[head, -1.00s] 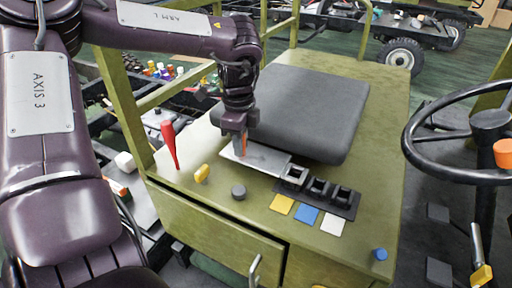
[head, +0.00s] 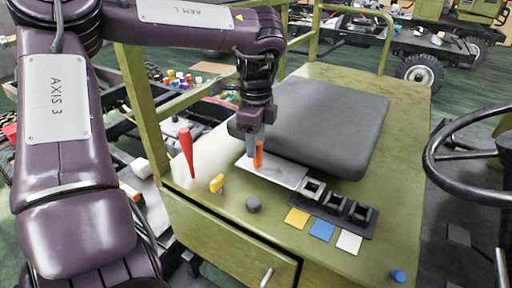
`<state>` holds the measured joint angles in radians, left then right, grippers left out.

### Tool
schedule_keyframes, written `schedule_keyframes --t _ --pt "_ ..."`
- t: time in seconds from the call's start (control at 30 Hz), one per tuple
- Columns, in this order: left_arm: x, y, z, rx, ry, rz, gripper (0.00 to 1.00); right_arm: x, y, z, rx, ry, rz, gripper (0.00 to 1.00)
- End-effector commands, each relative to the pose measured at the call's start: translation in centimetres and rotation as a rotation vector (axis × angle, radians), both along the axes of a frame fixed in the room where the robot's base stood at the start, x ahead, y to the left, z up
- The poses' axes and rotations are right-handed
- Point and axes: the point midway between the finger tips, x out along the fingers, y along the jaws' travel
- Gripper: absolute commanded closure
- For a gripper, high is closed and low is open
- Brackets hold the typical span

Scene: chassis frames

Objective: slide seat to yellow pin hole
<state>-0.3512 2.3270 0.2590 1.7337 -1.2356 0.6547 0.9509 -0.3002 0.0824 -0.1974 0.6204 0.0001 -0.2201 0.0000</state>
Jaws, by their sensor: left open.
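The dark grey seat (head: 322,126) is a flat cushion on the olive green deck. A silver metal plate (head: 285,175) shows at its near left edge. An orange upright pin or handle (head: 258,154) stands at the plate's left end. My left gripper (head: 259,148) is open, pointing down at the orange piece; whether it touches it I cannot tell. A row of black sockets (head: 334,204) sits at the plate's right end. Yellow (head: 297,218), blue (head: 322,230) and white (head: 349,242) squares lie in front of them. Any pin holes are too small to make out. My right gripper is out of view.
A red lever (head: 187,152), a yellow knob (head: 217,183) and a dark round knob (head: 253,204) stand on the deck's left side. A blue knob (head: 398,275) is at the near right. A steering wheel (head: 465,160) is right of the deck. Green posts rise at the left.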

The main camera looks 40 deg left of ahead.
Motion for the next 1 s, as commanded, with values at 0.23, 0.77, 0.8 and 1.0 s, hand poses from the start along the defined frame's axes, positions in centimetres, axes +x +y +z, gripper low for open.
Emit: schedule_keyframes --t 0.23,0.77,0.8,1.0 --pt "0.0 0.2 3.5 0.002 -0.002 0.001 0.57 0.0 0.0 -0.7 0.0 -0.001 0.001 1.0" --pt "0.0 0.1 4.1 0.0 -0.001 0.001 0.57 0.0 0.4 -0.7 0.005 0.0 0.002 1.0" --pt "0.0 0.1 4.1 0.0 -0.001 0.001 0.57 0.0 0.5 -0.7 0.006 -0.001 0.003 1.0" --pt "0.0 0.1 4.1 0.0 0.0 0.001 0.57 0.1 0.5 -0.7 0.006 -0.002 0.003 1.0"
